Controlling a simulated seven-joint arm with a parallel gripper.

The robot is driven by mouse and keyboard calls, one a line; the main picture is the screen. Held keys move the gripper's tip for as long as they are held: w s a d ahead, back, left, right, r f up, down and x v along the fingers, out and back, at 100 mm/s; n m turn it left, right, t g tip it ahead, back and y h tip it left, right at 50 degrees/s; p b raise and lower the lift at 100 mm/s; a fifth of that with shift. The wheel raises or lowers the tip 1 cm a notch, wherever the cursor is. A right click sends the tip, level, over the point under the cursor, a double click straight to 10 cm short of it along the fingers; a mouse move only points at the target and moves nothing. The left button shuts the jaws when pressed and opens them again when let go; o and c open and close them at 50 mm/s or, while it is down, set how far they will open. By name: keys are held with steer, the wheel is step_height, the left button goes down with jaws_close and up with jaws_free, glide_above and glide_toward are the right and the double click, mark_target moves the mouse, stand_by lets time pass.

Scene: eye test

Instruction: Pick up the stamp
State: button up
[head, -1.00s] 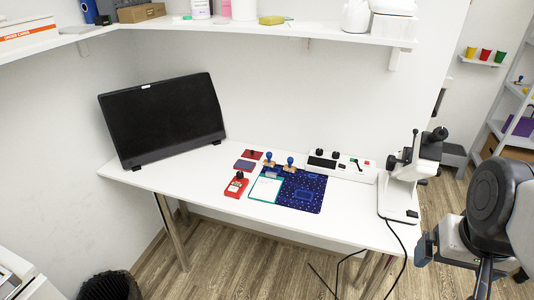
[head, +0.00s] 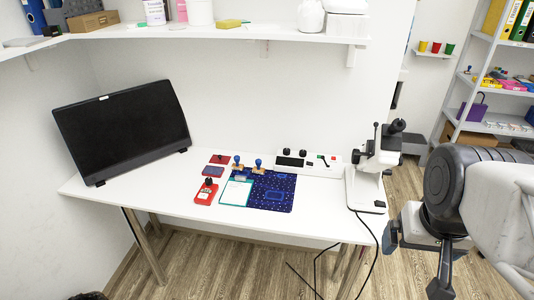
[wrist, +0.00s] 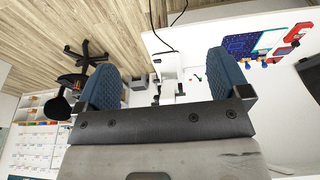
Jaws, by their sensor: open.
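Two stamps with blue knobs and wooden bases stand near the top edge of a dark blue patterned mat (head: 277,197): a left stamp (head: 238,161) and a right stamp (head: 259,164). A red item with a black knob (head: 205,193) lies left of the mat; I cannot tell whether it is also a stamp. In the wrist view, the mat (wrist: 238,44) and small items lie far off at the upper right. My gripper (wrist: 165,82) is open and empty, its blue fingers wide apart. In the head view my gripper (head: 394,236) is at the right, beyond the table, far from the stamps.
On the white table (head: 160,194) stand a black monitor (head: 125,132), a white control box (head: 308,162) and a microscope (head: 370,170). Ink pads (head: 214,171) lie left of the mat. A wall shelf (head: 220,38) hangs above. The table front is clear.

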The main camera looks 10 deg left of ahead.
steer(key=shift+c, duration=0.3)
steer(key=c, duration=0.5)
